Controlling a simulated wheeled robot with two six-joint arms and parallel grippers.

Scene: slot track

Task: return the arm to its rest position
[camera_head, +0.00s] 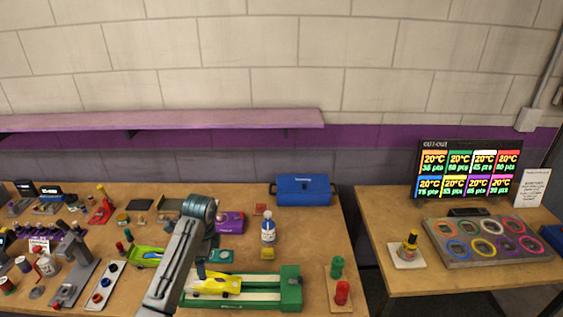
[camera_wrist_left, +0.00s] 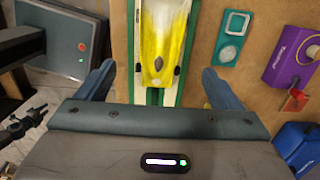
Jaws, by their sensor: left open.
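My left gripper (camera_head: 203,270) is open over the green-and-white slot track (camera_head: 291,291). Its two blue fingers stand wide apart in the left wrist view (camera_wrist_left: 157,72), with nothing held between them. A yellow car (camera_head: 222,284) sits on the track just ahead of the fingers; it also shows in the left wrist view (camera_wrist_left: 163,42), apart from both fingers. My left arm reaches in from the bottom of the head view and hides part of the bench and the track's left end. My right gripper is in neither view.
A green car (camera_head: 147,257) lies left of my arm. A white bottle (camera_head: 268,229), a purple box (camera_head: 230,220) and a blue case (camera_head: 303,190) stand behind the track. Red and green pegs (camera_head: 341,292) stand at its right. A gap separates the right table (camera_head: 391,219).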

